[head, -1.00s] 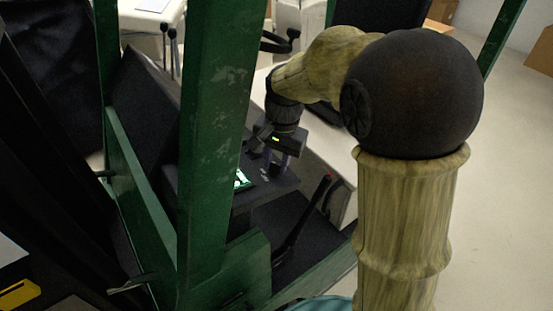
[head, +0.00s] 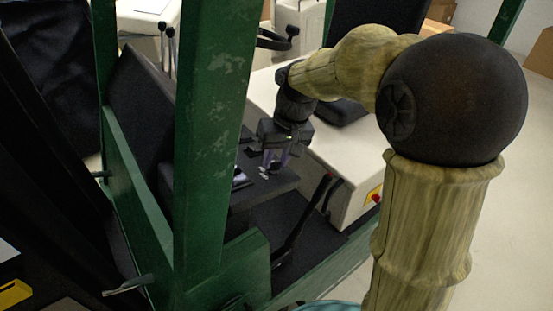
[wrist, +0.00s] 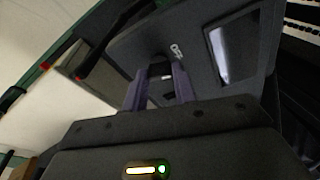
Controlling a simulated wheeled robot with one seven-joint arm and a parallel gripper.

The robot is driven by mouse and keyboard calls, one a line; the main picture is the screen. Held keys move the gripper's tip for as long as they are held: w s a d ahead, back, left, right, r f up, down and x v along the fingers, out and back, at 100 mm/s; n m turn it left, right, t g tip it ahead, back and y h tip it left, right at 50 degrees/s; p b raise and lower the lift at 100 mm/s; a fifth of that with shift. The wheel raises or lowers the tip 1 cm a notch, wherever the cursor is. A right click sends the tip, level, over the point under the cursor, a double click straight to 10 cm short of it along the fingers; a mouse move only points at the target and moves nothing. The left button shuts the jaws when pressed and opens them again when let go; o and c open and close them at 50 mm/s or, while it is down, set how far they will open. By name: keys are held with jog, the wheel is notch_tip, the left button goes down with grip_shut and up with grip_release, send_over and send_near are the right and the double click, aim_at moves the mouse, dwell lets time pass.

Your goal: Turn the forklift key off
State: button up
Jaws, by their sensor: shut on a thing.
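My gripper (head: 274,163) reaches down onto the dark forklift console (head: 270,187), behind the green post. In the wrist view its two fingers (wrist: 160,88) are close together at the console panel (wrist: 188,38), shut on the small dark key (wrist: 161,71). The key is mostly hidden between the fingers, so its exact angle is unclear. A white "OFF" label (wrist: 177,49) is on the panel just beyond the fingertips.
A green post (head: 208,140) stands in front of the console's left part. A lever (head: 303,215) with a red tip is right of the console. Thin levers (head: 167,48) and a steering wheel (head: 274,41) are behind. Open floor lies at the right.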

jog(key=shift+w+n+y+b, duration=0.1)
jog(key=shift+n+y+b, duration=0.2)
jog(key=shift+n, duration=1.4)
jog(key=o, duration=1)
jog(key=w+v, duration=0.1)
jog(key=v, duration=1.6)
jog(key=shift+s+r+b, duration=0.25)
jog(key=shift+s+b, duration=0.05)
jog(key=shift+s, duration=0.1)
